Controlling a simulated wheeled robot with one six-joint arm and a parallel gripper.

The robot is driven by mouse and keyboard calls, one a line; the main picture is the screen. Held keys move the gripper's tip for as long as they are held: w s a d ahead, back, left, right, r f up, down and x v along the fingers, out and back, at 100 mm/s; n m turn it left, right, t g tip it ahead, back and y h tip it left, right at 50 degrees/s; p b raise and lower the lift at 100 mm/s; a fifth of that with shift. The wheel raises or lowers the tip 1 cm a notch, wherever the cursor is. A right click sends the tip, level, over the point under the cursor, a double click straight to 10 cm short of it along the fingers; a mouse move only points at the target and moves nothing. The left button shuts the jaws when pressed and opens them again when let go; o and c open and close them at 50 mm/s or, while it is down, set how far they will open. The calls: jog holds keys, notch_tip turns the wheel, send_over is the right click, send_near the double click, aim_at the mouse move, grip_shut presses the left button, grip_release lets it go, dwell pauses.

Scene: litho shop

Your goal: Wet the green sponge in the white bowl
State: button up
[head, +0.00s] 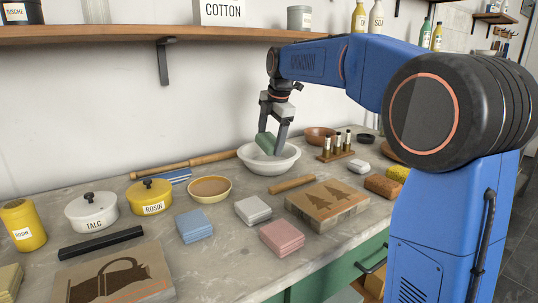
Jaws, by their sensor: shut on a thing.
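The white bowl (284,163) stands on the grey worktop near the wall, at the middle of the head view. My gripper (274,134) points down over the bowl and is shut on the green sponge (265,144). The sponge is tilted, with its lower end at or just inside the bowl's opening. I cannot tell whether it touches the bottom or any water, as the bowl's inside is mostly hidden.
A wooden rod (180,166) lies left of the bowl. A yellow bowl (209,188) and ROSIN pot (150,197) stand front left. A rack of small bottles (337,146) is close on the right. Blue (194,226) and pink pads (282,238) lie in front. A shelf (130,33) hangs above.

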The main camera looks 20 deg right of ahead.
aim_at(268, 137)
jog(key=shift+r, duration=2.3)
dwell(0.5)
jog(key=shift+r, duration=2)
